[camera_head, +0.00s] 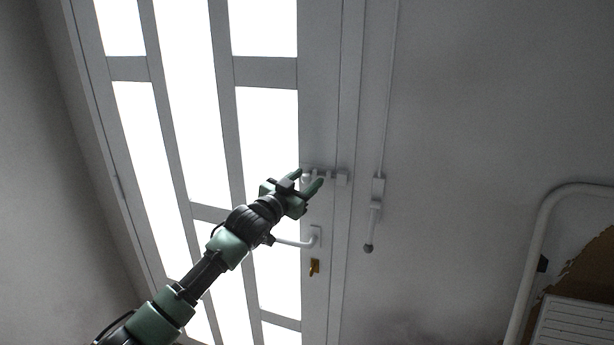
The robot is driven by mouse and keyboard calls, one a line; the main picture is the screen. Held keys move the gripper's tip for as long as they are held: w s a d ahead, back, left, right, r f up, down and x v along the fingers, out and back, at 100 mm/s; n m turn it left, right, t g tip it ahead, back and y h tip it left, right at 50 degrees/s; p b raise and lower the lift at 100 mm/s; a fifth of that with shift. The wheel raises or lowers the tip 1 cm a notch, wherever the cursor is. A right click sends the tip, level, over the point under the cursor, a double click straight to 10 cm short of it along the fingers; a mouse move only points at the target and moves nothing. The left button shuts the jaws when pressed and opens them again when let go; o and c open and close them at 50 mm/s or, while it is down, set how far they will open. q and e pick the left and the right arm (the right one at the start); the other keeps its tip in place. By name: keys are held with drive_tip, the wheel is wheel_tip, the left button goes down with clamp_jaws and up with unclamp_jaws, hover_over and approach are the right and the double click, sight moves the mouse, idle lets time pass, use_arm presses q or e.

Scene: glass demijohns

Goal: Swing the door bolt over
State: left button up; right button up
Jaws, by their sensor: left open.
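The door (319,90) is a tall light-grey frame with bright glass panes. The door bolt (325,174) is a small pale fitting at the door's right edge, by the frame. My left gripper (310,179) is open at the bolt's left part, its dark and green fingers partly in front of it. I cannot tell whether the fingers touch the bolt. The bolt's right end (341,179) shows clear of the fingers, by the door frame. My right gripper is not in view.
Below the bolt are a pale door handle (296,243) and a brass key or lock piece (314,267). A thin rod with a hanging lever (374,215) runs down the wall to the right. A white tubular frame (534,250) stands at the far right.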

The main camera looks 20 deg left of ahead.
use_arm(q)
drive_tip(key=shift+w+d+r, duration=0.1)
drive_tip(key=shift+w+r, duration=0.05)
drive_tip(key=shift+w, duration=0.05)
clamp_jaws()
idle(1.5)
